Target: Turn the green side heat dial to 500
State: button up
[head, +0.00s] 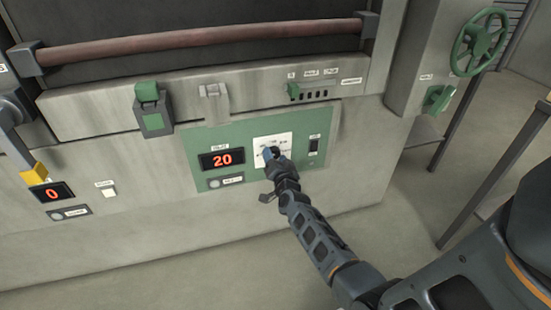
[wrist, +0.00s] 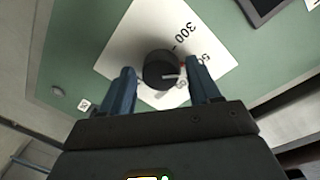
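The green panel (head: 320,160) carries a red digital display (head: 222,160) reading 20. To its right is a white dial plate (head: 284,139), partly covered by my gripper (head: 269,153). In the wrist view the heat dial is a round black knob (wrist: 157,66) on the white plate (wrist: 130,45). Printed numbers include 300 and a partly hidden one starting with 5. My gripper (wrist: 161,72) is open, with one blue finger on each side of the knob. A small gap shows beside each finger; I cannot tell how deep the tips reach. The dial is hidden in the head view.
A small black switch (head: 314,145) sits right of the plate. Left is a second display (head: 52,192) reading 0. A green handwheel (head: 479,42) is far right.

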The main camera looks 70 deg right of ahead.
jog(key=shift+o, duration=0.6)
jog(key=shift+s+a+r+p, duration=0.1)
jog(key=shift+s+a+p, duration=0.1)
jog(key=shift+a+p, duration=0.1)
jog(key=p+v, duration=0.2)
jog(key=v, duration=0.5)
jog(key=shift+p, duration=0.4)
